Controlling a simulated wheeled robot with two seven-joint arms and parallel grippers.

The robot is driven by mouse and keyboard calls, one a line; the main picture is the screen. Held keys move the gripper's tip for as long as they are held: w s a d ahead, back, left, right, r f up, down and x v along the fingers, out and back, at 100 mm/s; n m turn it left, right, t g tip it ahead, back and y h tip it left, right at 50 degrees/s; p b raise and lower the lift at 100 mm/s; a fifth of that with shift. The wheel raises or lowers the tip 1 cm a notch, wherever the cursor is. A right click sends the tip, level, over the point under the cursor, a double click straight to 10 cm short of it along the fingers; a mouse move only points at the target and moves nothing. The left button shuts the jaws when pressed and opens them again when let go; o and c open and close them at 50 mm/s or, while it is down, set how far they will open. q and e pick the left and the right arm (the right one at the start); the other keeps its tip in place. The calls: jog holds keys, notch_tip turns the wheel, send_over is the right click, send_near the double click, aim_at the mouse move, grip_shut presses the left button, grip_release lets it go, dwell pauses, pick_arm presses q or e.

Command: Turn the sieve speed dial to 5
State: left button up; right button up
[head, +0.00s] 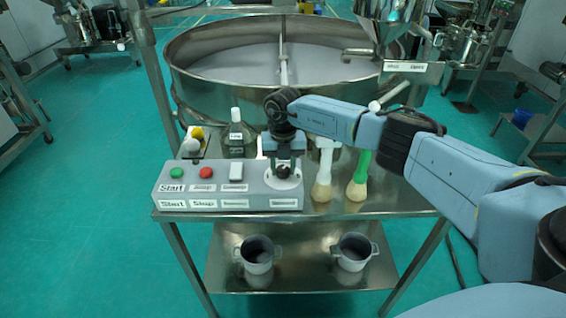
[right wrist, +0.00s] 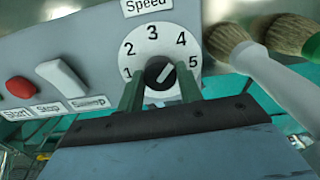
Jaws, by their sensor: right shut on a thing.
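The speed dial (right wrist: 151,45) is a white round plate numbered 1 to 5, under a "Speed" label, with a black knob (right wrist: 160,73) at its centre. The white line on the knob slants up and right, between 4 and 5 in the right wrist view. My right gripper (right wrist: 160,92) is shut on the knob, one green finger on each side. In the head view the right gripper (head: 284,162) reaches down to the dial (head: 284,184) at the right end of the grey control box (head: 230,188) and partly covers it. My left gripper is out of view.
The box also has a green button (head: 176,173), a red button (head: 206,173) and a white switch (head: 236,172).

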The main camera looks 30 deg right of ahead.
aim_at(283, 169)
jog(key=m+p, duration=0.2)
jog(key=m, duration=0.2)
jog(key=shift+r+m, duration=0.15)
jog(key=shift+m, duration=0.15)
jog(key=m+p, duration=0.2)
jog(key=m, duration=0.2)
jog(key=shift+m+p, duration=0.35)
jog(key=shift+m, duration=0.05)
jog(key=o, duration=1)
notch_tip(283, 169, up, 13)
jog(key=b, duration=0.1)
dwell(0.3)
